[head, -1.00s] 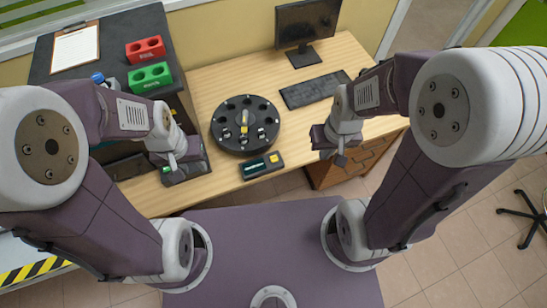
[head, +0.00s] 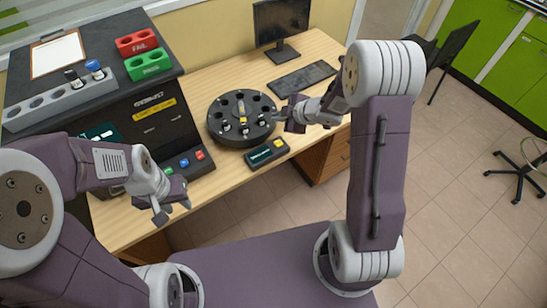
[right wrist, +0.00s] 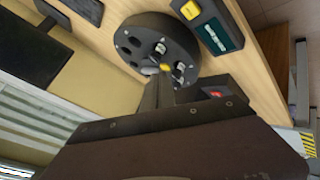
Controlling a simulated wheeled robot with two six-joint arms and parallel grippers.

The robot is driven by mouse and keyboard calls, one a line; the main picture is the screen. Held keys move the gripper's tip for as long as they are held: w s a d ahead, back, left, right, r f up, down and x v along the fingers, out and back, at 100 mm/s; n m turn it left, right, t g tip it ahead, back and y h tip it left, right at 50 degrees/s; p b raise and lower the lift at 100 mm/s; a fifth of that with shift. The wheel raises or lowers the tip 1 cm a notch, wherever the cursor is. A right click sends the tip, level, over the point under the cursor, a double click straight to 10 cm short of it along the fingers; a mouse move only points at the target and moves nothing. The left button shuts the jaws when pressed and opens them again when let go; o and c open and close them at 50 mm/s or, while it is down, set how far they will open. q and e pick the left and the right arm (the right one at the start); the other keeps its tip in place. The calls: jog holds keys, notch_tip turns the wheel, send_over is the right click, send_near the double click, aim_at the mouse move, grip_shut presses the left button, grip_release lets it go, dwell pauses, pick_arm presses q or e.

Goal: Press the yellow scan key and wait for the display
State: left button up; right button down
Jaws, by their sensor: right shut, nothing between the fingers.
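The yellow scan key (head: 278,143) is on a small dark scanner box (head: 267,152) at the table's front edge. Its teal display (head: 260,156) is beside the key, with markings too small to read. The right wrist view shows the key (right wrist: 190,9) and lit display (right wrist: 215,37) at the top. My right gripper (head: 290,127) is shut and empty, above the table to the upper right of the key, apart from it. In the right wrist view its fingers (right wrist: 160,88) point toward the carousel.
A round black carousel (head: 214,132) with several vials stands behind the scanner box. A dark analyzer (head: 160,118) with coloured buttons is at left. Red (head: 137,42) and green (head: 149,64) racks sit on top. A keyboard (head: 302,79) and monitor (head: 282,22) are behind.

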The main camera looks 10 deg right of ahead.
notch_tip(320, 180, down, 3)
jog(key=d, duration=0.2)
jog(key=b, duration=0.9)
send_over(281, 144)
notch_tip(281, 144, down, 7)
jog(key=shift+f, duration=0.55)
jog(key=shift+a+f, duration=0.1)
dwell(1.1)
jog(key=shift+f+b, duration=0.3)
jog(key=shift+b, duration=0.1)
jog(key=shift+f+b, duration=0.45)
jog(key=shift+f, duration=0.05)
dwell(0.5)
jog(key=shift+r, duration=0.1)
jog(key=shift+r+p, duration=0.85)
jog(key=shift+p, duration=0.2)
